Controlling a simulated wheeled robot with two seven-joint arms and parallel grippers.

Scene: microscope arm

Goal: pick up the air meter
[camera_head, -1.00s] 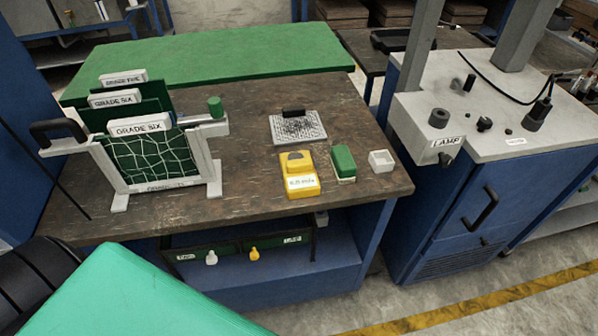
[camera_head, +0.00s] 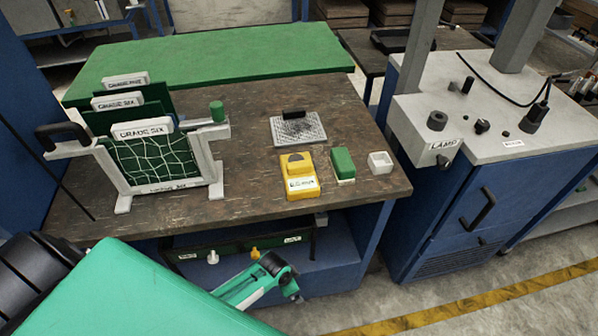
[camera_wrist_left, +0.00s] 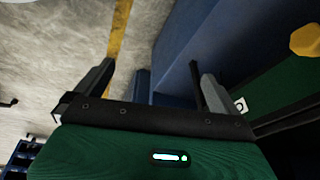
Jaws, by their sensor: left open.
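The air meter seems to be the yellow handheld device (camera_head: 299,187) with a grey top and a white label. It lies on the brown bench top (camera_head: 240,215) near the front edge, and nothing touches it. My left gripper (camera_head: 284,277) is low in front of the bench, below the bench top and apart from the meter. In the left wrist view its two fingers (camera_wrist_left: 155,82) are spread and empty, facing the floor and the blue bench side. The meter does not clearly show in that view. My right gripper is not in view.
A green block (camera_head: 343,162) and a small white box (camera_head: 380,162) stand right of the meter. A gridded plate (camera_head: 298,130) lies behind it. A rack of labelled green panels (camera_head: 150,160) stands left. The blue lamp cabinet (camera_head: 450,215) is at right. Bare bench top lies left of the meter.

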